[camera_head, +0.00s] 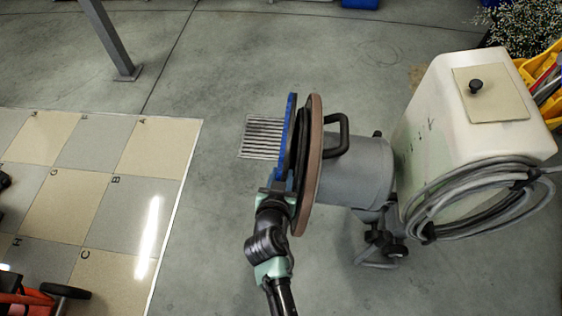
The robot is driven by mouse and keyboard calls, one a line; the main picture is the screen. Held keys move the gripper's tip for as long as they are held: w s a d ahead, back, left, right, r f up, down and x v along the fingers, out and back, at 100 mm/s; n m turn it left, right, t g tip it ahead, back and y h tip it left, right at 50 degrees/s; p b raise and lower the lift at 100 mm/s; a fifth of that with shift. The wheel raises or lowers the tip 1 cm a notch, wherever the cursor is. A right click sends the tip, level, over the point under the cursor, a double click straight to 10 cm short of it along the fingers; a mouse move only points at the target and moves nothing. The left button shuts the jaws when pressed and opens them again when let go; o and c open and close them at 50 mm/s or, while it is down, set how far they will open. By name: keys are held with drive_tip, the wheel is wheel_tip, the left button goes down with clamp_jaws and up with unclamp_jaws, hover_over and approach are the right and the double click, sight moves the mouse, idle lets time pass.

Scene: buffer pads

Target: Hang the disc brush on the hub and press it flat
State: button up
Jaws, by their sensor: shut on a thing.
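The disc brush (289,137) is a thin blue disc, seen nearly edge-on and standing upright. My gripper (281,184) is shut on its lower edge. The brush stands just left of the brownish round face (314,150) of the tipped-back grey floor machine (355,172), close to it and roughly parallel. A narrow dark gap shows between them near the top; lower down I cannot tell whether they touch. The hub is hidden between the brush and the machine face.
A white tank (465,120) with a coiled grey hose (480,200) stands to the right. A floor grate (260,138) lies left of the brush. A tiled area (110,190) is at left, with a metal post (107,40) behind it. Open concrete floor lies between.

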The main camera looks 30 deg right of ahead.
drive_tip(key=shift+s+a+r+p, duration=0.1)
drive_tip(key=shift+s+r+p, duration=0.6)
drive_tip(key=shift+r, duration=0.15)
drive_tip(key=o, duration=1)
drive_tip(key=shift+o, duration=0.2)
drive_tip(key=shift+a+f, duration=0.1)
drive_tip(key=shift+f, duration=0.1)
drive_tip(key=p+v, duration=0.1)
drive_tip(key=v, duration=1.2)
drive_tip(key=shift+r, duration=0.15)
